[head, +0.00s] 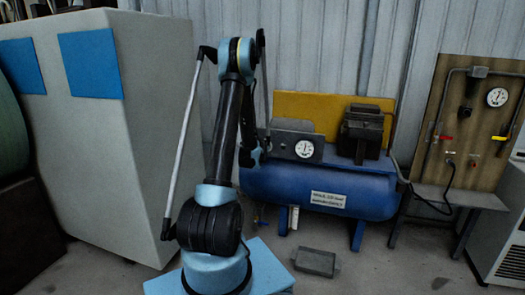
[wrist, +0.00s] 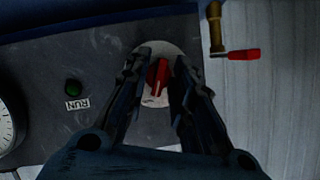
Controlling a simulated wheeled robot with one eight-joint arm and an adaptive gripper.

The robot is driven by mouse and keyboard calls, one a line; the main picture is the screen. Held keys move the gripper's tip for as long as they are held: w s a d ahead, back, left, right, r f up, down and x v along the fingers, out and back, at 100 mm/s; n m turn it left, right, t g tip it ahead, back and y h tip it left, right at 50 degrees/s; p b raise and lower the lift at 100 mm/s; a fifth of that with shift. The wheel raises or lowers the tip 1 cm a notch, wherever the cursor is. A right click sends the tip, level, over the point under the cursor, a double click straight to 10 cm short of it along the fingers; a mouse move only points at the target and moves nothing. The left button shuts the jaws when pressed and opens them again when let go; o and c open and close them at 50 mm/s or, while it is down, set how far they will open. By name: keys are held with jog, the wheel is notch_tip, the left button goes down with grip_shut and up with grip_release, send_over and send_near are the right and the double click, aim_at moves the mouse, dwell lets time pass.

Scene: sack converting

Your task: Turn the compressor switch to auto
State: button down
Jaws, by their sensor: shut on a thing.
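The blue compressor (head: 290,192) stands against the wall in the head view, with a grey control box (head: 283,145) on top. In the wrist view the red switch knob (wrist: 157,76) sits on a pale round plate (wrist: 152,49) on the dark panel. The knob has a white pointer mark; no position labels are readable around it. My gripper (wrist: 161,66) has one finger on each side of the knob and is shut on it. In the head view my arm hides the knob and my gripper.
In the wrist view a green lamp (wrist: 73,87) marked RUN and a gauge (wrist: 5,130) lie left of the knob. A brass valve with a red lever (wrist: 242,54) is at upper right. In the head view a grey box (head: 316,262) lies on the floor.

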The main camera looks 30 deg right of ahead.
jog(key=shift+m+t, duration=0.4)
jog(key=shift+m, duration=0.2)
dwell(0.3)
jog(key=c, duration=1.7)
grip_release()
jog(key=v, duration=1.1)
jog(key=shift+s+a+r, duration=0.15)
jog(key=shift+s+a, duration=0.1)
jog(key=shift+s, duration=0.1)
